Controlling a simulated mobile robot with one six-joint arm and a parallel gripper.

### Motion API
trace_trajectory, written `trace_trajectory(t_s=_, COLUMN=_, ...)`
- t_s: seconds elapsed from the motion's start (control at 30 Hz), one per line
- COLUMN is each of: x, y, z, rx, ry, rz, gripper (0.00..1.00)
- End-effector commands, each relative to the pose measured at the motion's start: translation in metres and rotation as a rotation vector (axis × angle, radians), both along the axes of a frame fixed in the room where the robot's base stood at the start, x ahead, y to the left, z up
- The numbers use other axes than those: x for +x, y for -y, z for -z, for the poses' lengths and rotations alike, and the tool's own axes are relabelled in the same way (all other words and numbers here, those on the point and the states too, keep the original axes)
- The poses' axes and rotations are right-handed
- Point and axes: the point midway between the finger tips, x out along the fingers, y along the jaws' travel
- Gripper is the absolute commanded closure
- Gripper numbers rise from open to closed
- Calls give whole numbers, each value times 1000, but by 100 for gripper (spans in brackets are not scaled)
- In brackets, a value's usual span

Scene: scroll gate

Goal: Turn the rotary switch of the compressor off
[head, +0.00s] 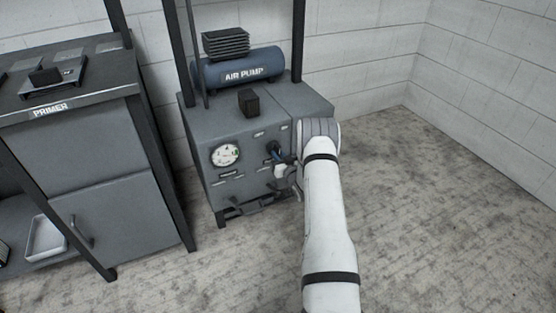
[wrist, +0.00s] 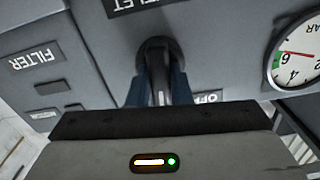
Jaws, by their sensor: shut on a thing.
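The compressor (head: 245,180) is a grey cabinet with a blue tank marked AIR PUMP (head: 245,74) on top. Its rotary switch (wrist: 154,50) is a dark round knob with a grip bar on the front panel, seen in the wrist view. My gripper (head: 277,154) is at the panel, right of the gauge, and hides most of the switch in the head view. In the wrist view its blue fingers (wrist: 160,88) are shut on the switch's grip bar, one on each side. An OFF label (wrist: 208,97) shows partly beside the right finger.
A round pressure gauge (head: 225,154) is left of the switch; it also shows in the wrist view (wrist: 298,55). Dark posts frame the compressor. A cabinet marked PRIMER (head: 60,150) stands left. The floor (head: 440,210) at right is clear.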

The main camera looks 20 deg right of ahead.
Motion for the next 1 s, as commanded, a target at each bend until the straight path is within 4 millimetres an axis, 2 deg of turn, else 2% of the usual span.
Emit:
trace_trajectory(t_s=0.6, x=0, y=0, z=2, rx=-546, ry=20, rz=0, gripper=100)
trace_trajectory(t_s=1.0, x=0, y=0, z=0, rx=-721, ry=25, rz=0, gripper=100)
